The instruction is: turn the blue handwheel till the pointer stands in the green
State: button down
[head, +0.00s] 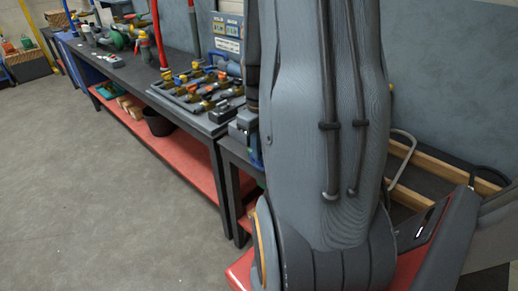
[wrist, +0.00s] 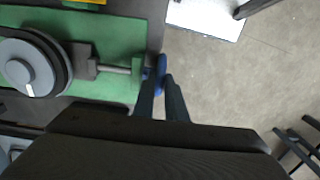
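In the wrist view the blue handwheel (wrist: 161,75) shows nearly edge-on, at the end of a short grey shaft (wrist: 114,70) on a green plate (wrist: 120,35). At the left is a round dark dial with a grey hub (wrist: 28,68); a short white mark on the hub points down. I cannot make out a green sector on the dial. My gripper (wrist: 160,80) has its two dark fingers on either side of the wheel's rim, with blue showing between them. Whether they press on it I cannot tell. In the head view my arm hides the handwheel and dial.
In the head view a long dark bench (head: 125,68) with valves and fittings runs along the wall, above a red shelf (head: 165,130). A black bucket (head: 158,122) stands on that shelf. The grey floor (head: 90,190) at the left is open.

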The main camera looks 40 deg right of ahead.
jog(key=shift+s, duration=0.1)
dwell(0.3)
jog(key=shift+s+f+t+b, duration=0.1)
jog(key=shift+s+t+b, duration=0.1)
jog(key=shift+t+b, duration=0.5)
jog(key=t+b, duration=0.1)
jog(key=b, duration=0.1)
jog(key=shift+s+d+f+b, duration=0.1)
jog(key=shift+s+f+b, duration=0.05)
jog(key=shift+b, duration=0.25)
jog(key=t+b, duration=0.1)
jog(key=b, duration=0.3)
jog(key=s+t+b, duration=0.1)
jog(key=b, duration=0.3)
jog(key=shift+f, duration=0.2)
jog(key=t+b, duration=0.1)
jog(key=b, duration=0.2)
jog(key=shift+s, duration=0.15)
jog(key=shift+s+r+t+b, duration=0.15)
jog(key=shift+t+b, duration=0.35)
jog(key=shift+b, duration=0.9)
jog(key=c, duration=2)
grip_release()
jog(key=shift+c, duration=0.2)
